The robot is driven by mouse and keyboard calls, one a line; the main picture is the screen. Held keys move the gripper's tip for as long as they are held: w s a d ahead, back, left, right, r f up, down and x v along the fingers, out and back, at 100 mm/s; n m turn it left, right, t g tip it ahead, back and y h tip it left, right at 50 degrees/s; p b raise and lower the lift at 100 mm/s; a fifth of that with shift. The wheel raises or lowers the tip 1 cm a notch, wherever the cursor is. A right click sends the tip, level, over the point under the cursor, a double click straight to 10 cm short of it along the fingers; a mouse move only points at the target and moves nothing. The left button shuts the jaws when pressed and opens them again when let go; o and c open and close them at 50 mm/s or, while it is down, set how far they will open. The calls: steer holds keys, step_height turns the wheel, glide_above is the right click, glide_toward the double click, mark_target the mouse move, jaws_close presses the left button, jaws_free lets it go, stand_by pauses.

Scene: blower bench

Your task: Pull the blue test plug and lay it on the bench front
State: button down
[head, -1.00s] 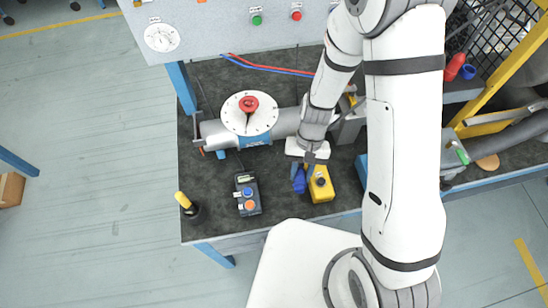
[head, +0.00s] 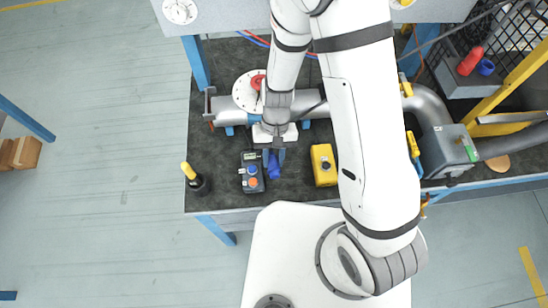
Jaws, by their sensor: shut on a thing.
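My gripper (head: 274,151) is low over the front part of the dark bench (head: 225,195). It is shut on the blue test plug (head: 273,169), which shows just below the fingers. The plug is between a dark handheld meter (head: 251,179) on its left and a yellow box (head: 323,166) on its right, closer to the meter. I cannot tell from this view whether the plug touches the bench.
A yellow-handled tool (head: 190,172) stands at the bench's left front corner. A grey pipe (head: 311,108) with a white dial and red knob (head: 245,93) runs behind my gripper. A red and a blue part (head: 486,67) sit at the right. Bench between meter and corner is clear.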

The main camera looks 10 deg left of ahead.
steer(key=shift+w+d, duration=0.15)
steer(key=shift+w, duration=0.2)
steer(key=shift+f, duration=0.15)
steer(key=shift+s+f+b, duration=0.1)
steer(key=shift+f+b, duration=1.9)
steer(key=shift+f, duration=0.65)
steer(key=c, duration=1)
jaws_free()
steer(key=shift+c, duration=0.2)
steer(key=v, duration=0.8)
